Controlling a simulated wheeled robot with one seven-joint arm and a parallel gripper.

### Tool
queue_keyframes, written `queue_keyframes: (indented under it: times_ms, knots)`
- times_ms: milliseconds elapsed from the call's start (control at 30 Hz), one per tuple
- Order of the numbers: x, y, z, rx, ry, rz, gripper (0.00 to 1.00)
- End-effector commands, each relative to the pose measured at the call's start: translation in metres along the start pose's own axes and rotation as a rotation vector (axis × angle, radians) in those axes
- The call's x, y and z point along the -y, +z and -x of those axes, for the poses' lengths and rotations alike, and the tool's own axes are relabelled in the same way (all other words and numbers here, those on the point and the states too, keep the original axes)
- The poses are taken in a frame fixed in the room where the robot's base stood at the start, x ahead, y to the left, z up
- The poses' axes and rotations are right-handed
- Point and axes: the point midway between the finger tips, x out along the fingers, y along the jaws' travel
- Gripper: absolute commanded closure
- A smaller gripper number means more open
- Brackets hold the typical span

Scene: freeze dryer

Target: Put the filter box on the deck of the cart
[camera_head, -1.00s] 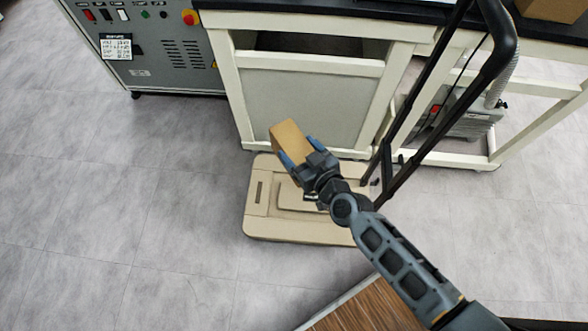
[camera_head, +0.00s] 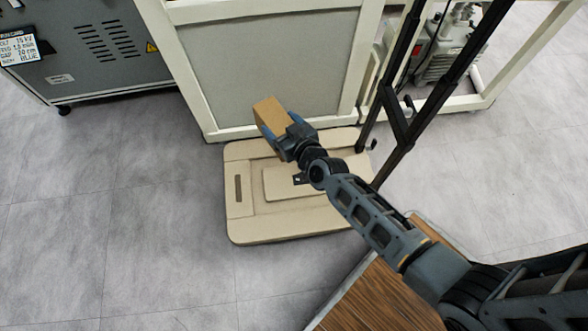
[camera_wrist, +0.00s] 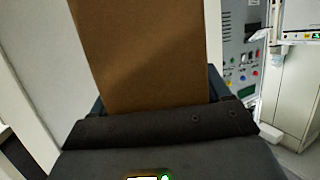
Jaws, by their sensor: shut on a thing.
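The filter box, a plain brown carton (camera_head: 271,112), is held in my gripper (camera_head: 279,130), with one blue finger visible along its side. In the wrist view the box (camera_wrist: 145,55) fills the upper middle, above the dark gripper body. The cart's beige deck (camera_head: 245,222) lies low on the floor. In the head view my gripper and the box overlap the deck's back edge. The box appears to be above the deck; its exact height is unclear. My arm hides part of the deck's right side.
The cart's black folding handle (camera_head: 402,120) rises at the deck's right. A white-framed bench with a grey panel (camera_head: 270,60) stands right behind the deck. A grey control cabinet (camera_head: 95,45) is at the upper left. A wooden surface (camera_head: 375,300) is at the front. Floor at left is clear.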

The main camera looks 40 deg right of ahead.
Motion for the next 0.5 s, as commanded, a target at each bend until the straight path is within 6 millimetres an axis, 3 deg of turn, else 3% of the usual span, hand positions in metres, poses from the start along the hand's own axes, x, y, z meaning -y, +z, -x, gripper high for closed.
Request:
queue_keyframes:
  times_ms: [33,100,300,500]
  knots:
    - [-0.005,0.018,-0.008,-0.003,0.010,-0.003,0.73]
    - [-0.009,0.027,-0.013,-0.003,0.019,-0.004,0.73]
    - [-0.015,0.040,-0.020,-0.004,0.033,-0.009,0.73]
    - [0.004,0.055,-0.015,0.000,0.034,-0.011,0.73]
